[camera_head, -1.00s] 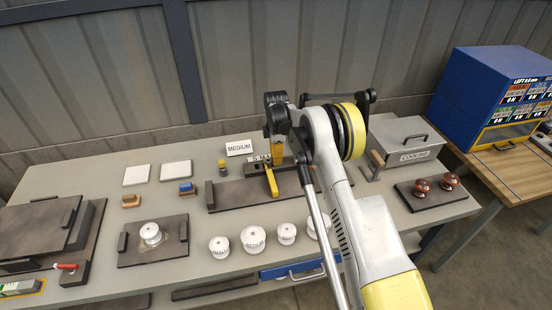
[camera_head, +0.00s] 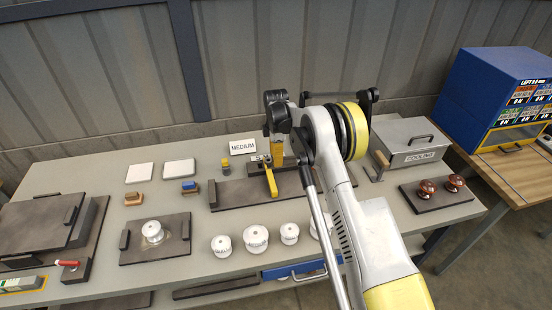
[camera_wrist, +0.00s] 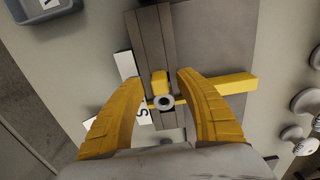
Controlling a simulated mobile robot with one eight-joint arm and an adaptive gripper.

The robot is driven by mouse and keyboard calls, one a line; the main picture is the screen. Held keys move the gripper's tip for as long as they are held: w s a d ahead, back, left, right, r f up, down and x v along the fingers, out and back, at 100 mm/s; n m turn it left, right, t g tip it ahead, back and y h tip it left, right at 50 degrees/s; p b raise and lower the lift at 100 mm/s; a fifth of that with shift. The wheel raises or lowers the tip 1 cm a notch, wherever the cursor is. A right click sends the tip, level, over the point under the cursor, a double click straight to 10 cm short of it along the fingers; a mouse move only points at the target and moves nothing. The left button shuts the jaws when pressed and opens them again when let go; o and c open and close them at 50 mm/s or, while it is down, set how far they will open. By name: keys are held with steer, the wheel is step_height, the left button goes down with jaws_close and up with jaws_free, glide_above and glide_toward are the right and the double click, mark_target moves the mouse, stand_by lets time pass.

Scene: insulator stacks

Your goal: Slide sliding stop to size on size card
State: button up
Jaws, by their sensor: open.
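The size card (camera_head: 242,146) reads MEDIUM and stands at the back of the bench in the head view. The sliding stop is a yellow block (camera_wrist: 159,82) with a round grey knob, on a dark grooved rail (camera_wrist: 148,35) in the wrist view. A yellow bar (camera_wrist: 236,84) extends right beyond one finger. White scale pieces lie left of the rail; one bears an S (camera_wrist: 143,115). My gripper (camera_wrist: 178,80) is open, one yellow finger on each side of the stop, with gaps visible. In the head view my gripper (camera_head: 277,150) is over the rail fixture, largely hidden by my arm.
White insulators (camera_head: 256,239) stand in a row in front of the fixture's dark base (camera_head: 232,198). A grey COOLING box (camera_head: 415,143) and a plate with brown knobs (camera_head: 436,197) are at the right. Small blocks and white tiles lie to the left.

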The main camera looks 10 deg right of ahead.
step_height(320, 180, up, 12)
steer(key=shift+f, duration=0.15)
stand_by(0.5)
steer(key=s+r+m+t+b, duration=0.4)
steer(key=s+r+m, duration=0.5)
steer(key=s+r, duration=0.75)
steer(key=s+f+m+t+b, duration=0.1)
steer(key=s+f+m, duration=0.3)
steer(key=s, duration=0.8)
steer(key=s+d+f+m+t+b, duration=0.1)
steer(key=s+f+m, duration=0.4)
steer(key=s, duration=0.8)
steer(key=f+t+b, duration=0.1)
steer(key=b, duration=0.1)
steer(key=shift+s+d+b, duration=0.2)
steer(key=shift+s+b, duration=0.05)
steer(key=shift+b, duration=0.1)
